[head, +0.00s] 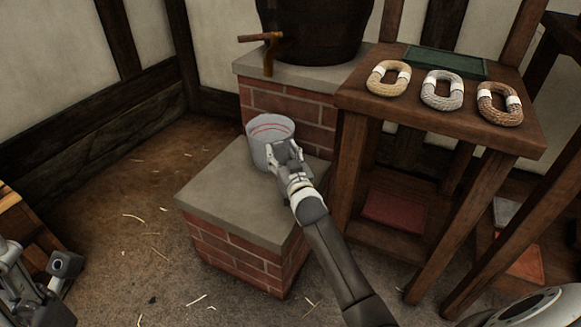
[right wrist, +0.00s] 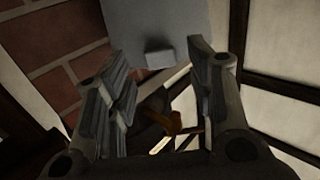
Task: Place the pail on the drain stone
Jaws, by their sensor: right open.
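The pail (head: 258,150), light grey with a red line inside, stands upright on the drain stone (head: 225,205), a grey slab on a brick base. It is near the slab's back edge, below the wooden tap (head: 262,38). My right gripper (head: 285,152) is open at the pail's near right side, overlapping its wall. In the right wrist view, its fingers are spread, and a grey surface with a small block, seemingly the pail (right wrist: 155,20), shows beyond them. I cannot tell whether they touch it. My left gripper (head: 63,264) shows only partly at the lower left.
A dark barrel (head: 312,28) stands on a brick plinth (head: 290,101) behind the pail. A wooden table (head: 440,120) at right holds three rope coils (head: 441,90) and a green tray (head: 446,61). The slab's front is clear. Straw lies on the floor.

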